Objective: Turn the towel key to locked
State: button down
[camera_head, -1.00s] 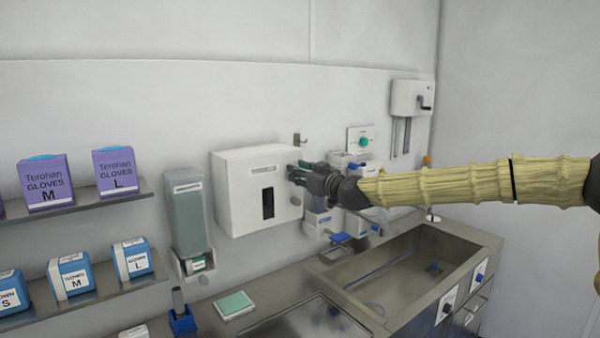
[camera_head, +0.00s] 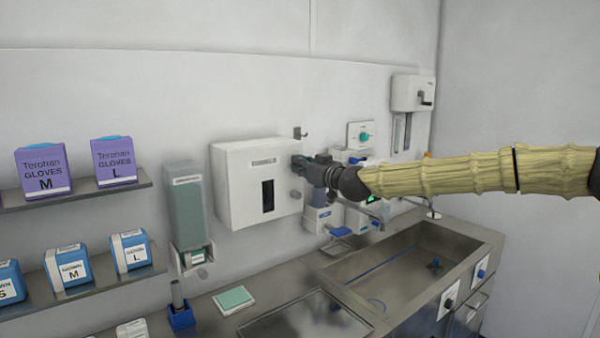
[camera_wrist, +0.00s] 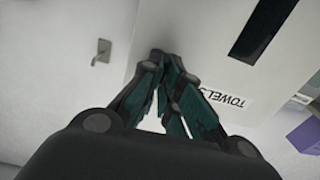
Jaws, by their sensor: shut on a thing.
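The white towel dispenser (camera_head: 236,205) hangs on the wall, with a dark window in its front. In the wrist view the dispenser (camera_wrist: 205,38) shows its TOWELS label beside my fingers. My gripper (camera_head: 297,162) is at the dispenser's upper right edge. In the wrist view my gripper (camera_wrist: 164,58) has its dark green fingers drawn together at the tips, against the dispenser's side. The fingers hide what is between them; the towel key is not seen apart from them, and its turn cannot be told. A grey round knob (camera_head: 296,195) shows lower on the dispenser's right side.
A wall hook (camera_head: 299,133) is just above my gripper, also in the wrist view (camera_wrist: 103,50). A soap dispenser (camera_head: 186,205) hangs to the left, glove boxes (camera_head: 116,162) on shelves beyond. A sink (camera_head: 400,270) and small containers lie below my arm.

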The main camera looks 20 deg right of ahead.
dwell(0.3)
jog(key=c, duration=1.6)
grip_release()
jog(key=shift+d, duration=0.1)
jog(key=shift+c, duration=0.2)
jog(key=v, duration=1.2)
